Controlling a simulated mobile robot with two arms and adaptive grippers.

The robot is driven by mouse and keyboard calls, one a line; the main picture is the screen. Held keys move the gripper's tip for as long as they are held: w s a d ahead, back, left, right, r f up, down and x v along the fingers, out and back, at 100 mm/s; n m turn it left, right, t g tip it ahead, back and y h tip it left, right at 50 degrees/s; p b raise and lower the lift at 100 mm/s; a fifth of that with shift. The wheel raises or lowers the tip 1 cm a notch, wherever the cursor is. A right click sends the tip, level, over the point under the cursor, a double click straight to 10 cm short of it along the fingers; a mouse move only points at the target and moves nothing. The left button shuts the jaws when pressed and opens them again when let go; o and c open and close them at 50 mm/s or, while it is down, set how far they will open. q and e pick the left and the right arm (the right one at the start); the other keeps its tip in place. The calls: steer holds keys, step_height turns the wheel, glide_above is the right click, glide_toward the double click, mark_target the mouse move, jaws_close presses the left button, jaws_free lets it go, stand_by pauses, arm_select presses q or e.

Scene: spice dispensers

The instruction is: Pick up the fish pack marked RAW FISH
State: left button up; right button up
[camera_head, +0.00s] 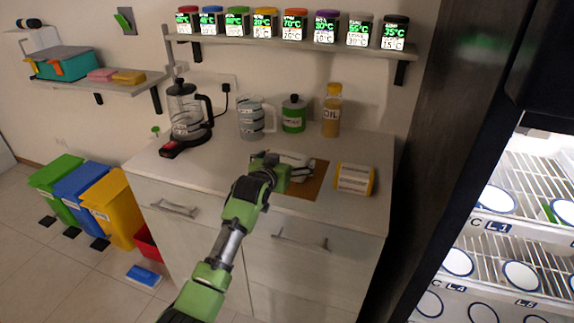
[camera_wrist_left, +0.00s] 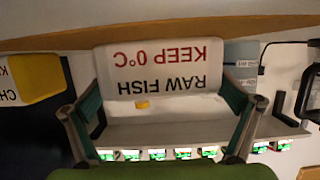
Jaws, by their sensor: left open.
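The fish pack (camera_head: 292,159) is white and lies on the brown board on the counter, partly hidden by my gripper. In the left wrist view the fish pack (camera_wrist_left: 160,70) shows upside down, with RAW FISH in black and KEEP 0°C in red. My left gripper (camera_head: 283,172) is open at the pack's near left side. In the wrist view its two fingers stand to either side of the pack's image; I cannot tell whether they touch it. My right gripper is not in view.
A yellow pack (camera_head: 354,180) lies right of the brown board (camera_head: 313,188). A kettle (camera_head: 187,112), a glass jug (camera_head: 252,119), a green jar (camera_head: 293,114) and an oil bottle (camera_head: 332,110) stand behind. A shelf of spice dispensers (camera_head: 294,24) hangs above. An open fridge (camera_head: 510,225) is at right.

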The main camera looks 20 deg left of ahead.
arm_select(q)
steer(key=shift+w, duration=0.2)
steer(key=c, duration=1.2)
steer(key=shift+r, duration=0.2)
